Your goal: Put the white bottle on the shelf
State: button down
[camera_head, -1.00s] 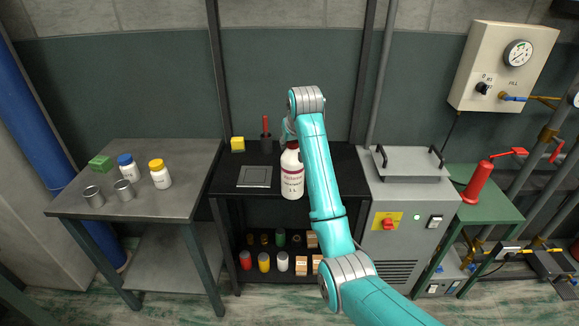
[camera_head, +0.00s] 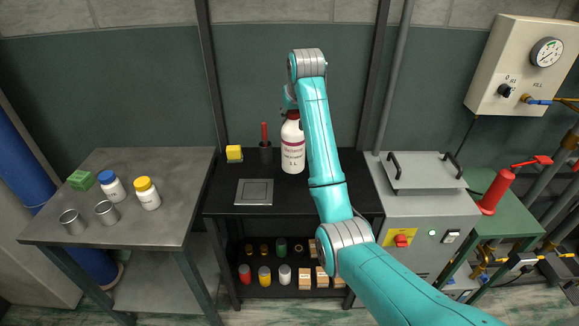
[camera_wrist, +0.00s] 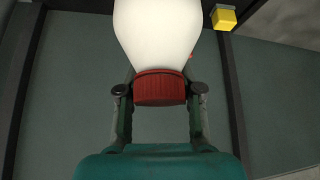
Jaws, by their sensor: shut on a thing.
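The white bottle (camera_head: 293,152) has a red cap and a printed label and hangs upright at the black shelf unit. It also shows in the wrist view, with its white body (camera_wrist: 157,30) at the top and its red cap (camera_wrist: 160,88) below. My gripper (camera_wrist: 159,92) is shut on the bottle at the cap and neck. In the head view my arm mostly hides the gripper. The black shelf unit (camera_head: 222,202) has a top surface and a lower shelf. I cannot tell whether the bottle's base touches the top.
On the shelf top are a grey plate (camera_head: 254,192), a yellow block (camera_head: 234,154) and a dark cup with a red-handled tool (camera_head: 265,152). Small bottles and boxes fill the lower shelf. A metal table (camera_head: 165,225) stands left, a grey machine (camera_head: 425,210) right.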

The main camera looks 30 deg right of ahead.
aim_at(296, 128)
jog(key=shift+w+f, duration=0.15)
jog(key=shift+f, duration=0.25)
jog(key=shift+d+f, duration=0.1)
jog(key=shift+f, duration=4.35)
jog(key=c, duration=0.7)
grip_release()
jog(key=shift+f, duration=0.2)
jog(key=shift+c, duration=0.2)
jog(key=v, duration=1.2)
jog(key=shift+r, duration=0.1)
